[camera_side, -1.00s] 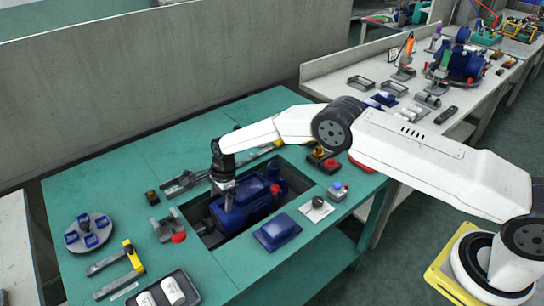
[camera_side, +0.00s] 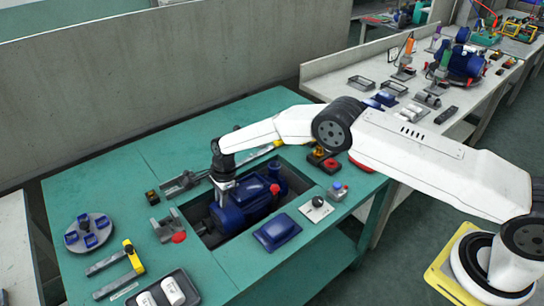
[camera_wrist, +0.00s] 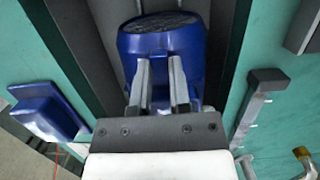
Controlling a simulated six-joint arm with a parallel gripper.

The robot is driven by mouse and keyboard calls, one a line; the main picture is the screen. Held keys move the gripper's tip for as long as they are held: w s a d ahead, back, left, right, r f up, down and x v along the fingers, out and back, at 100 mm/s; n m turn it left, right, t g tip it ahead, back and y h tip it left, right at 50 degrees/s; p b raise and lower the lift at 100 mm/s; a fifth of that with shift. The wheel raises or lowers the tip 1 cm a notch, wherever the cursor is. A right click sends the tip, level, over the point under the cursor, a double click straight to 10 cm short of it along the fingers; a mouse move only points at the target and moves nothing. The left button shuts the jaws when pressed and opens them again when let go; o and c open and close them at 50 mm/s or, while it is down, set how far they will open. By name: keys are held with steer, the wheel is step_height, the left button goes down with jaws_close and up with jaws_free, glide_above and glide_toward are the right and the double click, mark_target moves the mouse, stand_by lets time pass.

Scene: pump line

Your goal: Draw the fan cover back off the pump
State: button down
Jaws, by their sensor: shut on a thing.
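The blue pump (camera_side: 256,193) lies in the rectangular recess of the green bench in the side view. The fan cover (camera_side: 229,216) is the rounded blue piece at the pump's left end. My gripper (camera_side: 223,200) points down at this end, and its lower fingers are partly lost against the blue. In the wrist view the fan cover (camera_wrist: 160,40) fills the top middle, with a dark face at its far end. My gripper (camera_wrist: 162,85) has both fingers against the near part of the cover and is shut on it. The exact contact is hard to see.
The recess walls stand close around the pump. A blue box-like cover (camera_side: 277,232) lies on the bench in front of the recess. A tray with white cylinders (camera_side: 162,293) lies at the front left.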

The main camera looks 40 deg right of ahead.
steer(key=shift+a, duration=1)
stand_by(0.7)
steer(key=shift+c, duration=2.4)
jaws_free()
steer(key=shift+r, duration=0.1)
steer(key=shift+d+r, duration=0.2)
steer(key=shift+r, duration=0.75)
steer(key=shift+d+r, duration=0.2)
steer(key=shift+r, duration=0.7)
steer(key=shift+d+r, duration=0.2)
steer(key=shift+r, duration=0.75)
steer(key=shift+r, duration=0.1)
step_height(320, 180, up, 8)
steer(key=d, duration=0.1)
steer(key=shift+d+f, duration=0.25)
steer(key=shift+d, duration=0.05)
